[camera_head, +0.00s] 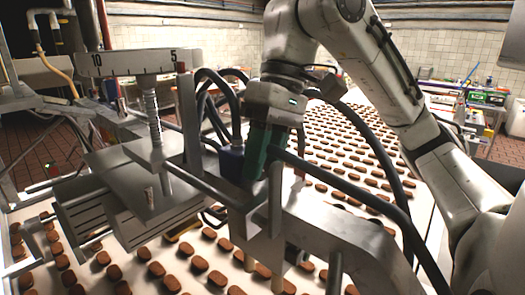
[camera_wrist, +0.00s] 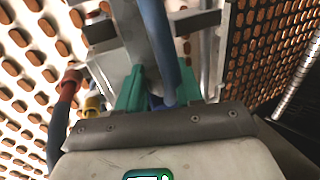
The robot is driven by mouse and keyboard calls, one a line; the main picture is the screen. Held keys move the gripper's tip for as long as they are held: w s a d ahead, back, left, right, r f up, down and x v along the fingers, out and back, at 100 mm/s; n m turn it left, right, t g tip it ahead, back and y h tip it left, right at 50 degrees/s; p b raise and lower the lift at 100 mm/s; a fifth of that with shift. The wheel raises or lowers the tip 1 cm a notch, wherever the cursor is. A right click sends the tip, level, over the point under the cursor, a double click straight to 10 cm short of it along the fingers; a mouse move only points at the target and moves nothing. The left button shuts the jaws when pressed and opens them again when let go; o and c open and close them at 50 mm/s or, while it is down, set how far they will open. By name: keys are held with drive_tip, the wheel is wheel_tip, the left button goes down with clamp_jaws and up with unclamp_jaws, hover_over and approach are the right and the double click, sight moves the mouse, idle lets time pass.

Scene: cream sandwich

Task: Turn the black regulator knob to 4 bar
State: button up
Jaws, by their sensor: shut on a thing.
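My gripper (camera_head: 256,160) reaches down at the middle of the head view, its green fingers beside a dark blue fitting (camera_head: 231,163) on the machine. In the wrist view my gripper (camera_wrist: 160,92) shows two green fingers, with a blue hose (camera_wrist: 156,45) crossing in front of them. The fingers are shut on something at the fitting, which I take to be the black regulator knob. The knob is hidden behind the fingers and hose, and no pressure reading can be made out.
Black hoses (camera_head: 217,100) loop close to my gripper. A grey metal machine frame (camera_head: 330,235) and a scale bar (camera_head: 125,62) marked 10 and 5 stand around it. Rows of brown biscuits lie on the white conveyor (camera_head: 330,150). A red and a yellow fitting (camera_wrist: 91,106) are left of the fingers.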

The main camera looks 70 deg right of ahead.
drive_tip(key=shift+d+y, duration=0.1)
drive_tip(key=shift+y, duration=0.4)
drive_tip(key=o, duration=1)
drive_tip(key=shift+o, duration=0.2)
drive_tip(key=v, duration=1)
drive_tip(key=shift+r+b, duration=0.3)
drive_tip(key=shift+b, duration=0.15)
drive_tip(key=shift+s+d, duration=0.1)
